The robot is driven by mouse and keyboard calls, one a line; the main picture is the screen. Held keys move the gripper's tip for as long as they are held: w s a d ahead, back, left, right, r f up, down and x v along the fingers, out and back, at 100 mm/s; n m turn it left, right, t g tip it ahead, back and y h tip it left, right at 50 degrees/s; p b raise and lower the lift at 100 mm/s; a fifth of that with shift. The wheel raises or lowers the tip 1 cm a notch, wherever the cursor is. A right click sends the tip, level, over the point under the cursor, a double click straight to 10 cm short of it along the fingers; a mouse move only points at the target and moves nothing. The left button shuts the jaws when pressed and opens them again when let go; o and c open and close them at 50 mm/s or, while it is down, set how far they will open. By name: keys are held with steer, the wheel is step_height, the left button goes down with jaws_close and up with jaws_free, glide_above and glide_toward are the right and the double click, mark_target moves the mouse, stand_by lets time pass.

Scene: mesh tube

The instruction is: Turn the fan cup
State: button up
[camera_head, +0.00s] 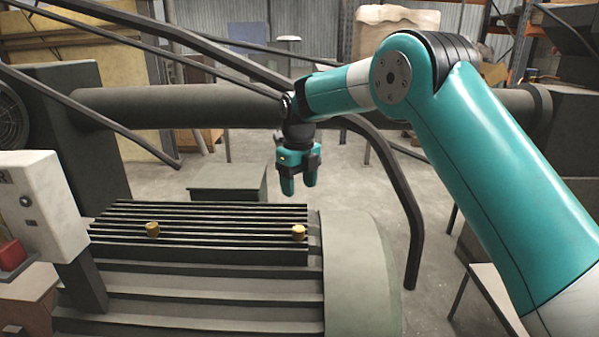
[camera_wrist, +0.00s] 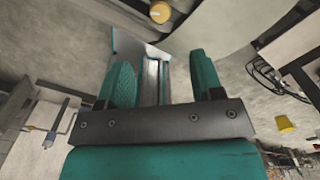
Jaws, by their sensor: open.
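Two small yellow cup-like pieces stand on the ribbed top of a dark machine: a left one (camera_head: 152,229) and a right one (camera_head: 298,232). I cannot tell which of them is the fan cup. My gripper (camera_head: 299,184) is open and empty, pointing down, above and behind the right piece and apart from it. A round yellow piece (camera_wrist: 160,12) shows at the top edge of that view, beyond the fingertips.
The ribbed top (camera_head: 200,250) is clear between the two pieces. A thick horizontal tube (camera_head: 180,107) runs behind my gripper, and dark bent bars (camera_head: 400,185) pass near my arm. A white control box (camera_head: 45,205) stands at the left. A yellow bucket (camera_wrist: 285,123) shows on the floor.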

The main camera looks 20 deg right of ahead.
mark_target(299, 228)
step_height(299, 228, up, 4)
steer(key=shift+f, duration=0.15)
stand_by(0.3)
step_height(299, 228, down, 18)
steer(key=m+p, duration=0.3)
steer(key=m, duration=0.9)
steer(key=m+p, duration=0.4)
steer(key=m, duration=0.8)
steer(key=m+p, duration=0.3)
steer(key=m, duration=0.9)
steer(key=shift+r+p, duration=0.25)
steer(key=shift+p, duration=0.15)
